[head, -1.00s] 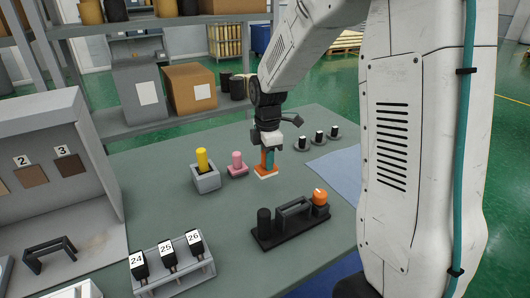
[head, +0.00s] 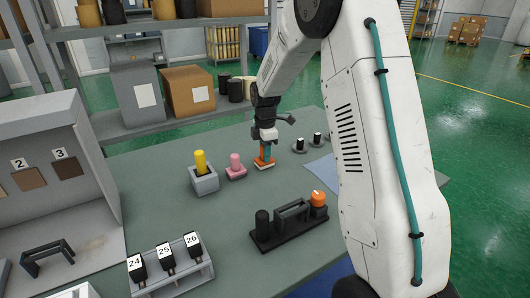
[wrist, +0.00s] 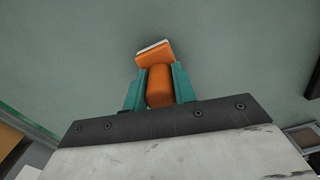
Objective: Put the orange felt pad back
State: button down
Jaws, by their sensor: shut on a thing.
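My gripper (head: 264,153) has teal fingers and points down over the grey-green table. It is shut on the orange felt pad (wrist: 154,53), holding it by its round orange grip (wrist: 160,86). The pad is a flat orange block with a pale layer along its edge, tilted in the wrist view. In the head view the pad (head: 263,166) is just below the fingertips, to the right of the pink piece. I cannot tell whether its underside touches the table.
A yellow cylinder (head: 201,162) stands in a grey block, beside a pink piece (head: 235,167). Small dark round bases (head: 299,146) and a blue mat (head: 321,168) lie to the right. A rack with numbered black pieces (head: 170,268) is at the front; a grey booth (head: 62,178) is left.

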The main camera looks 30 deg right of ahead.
jog(key=shift+f, duration=0.15)
jog(key=c, duration=1.1)
grip_release()
jog(key=shift+c, duration=0.2)
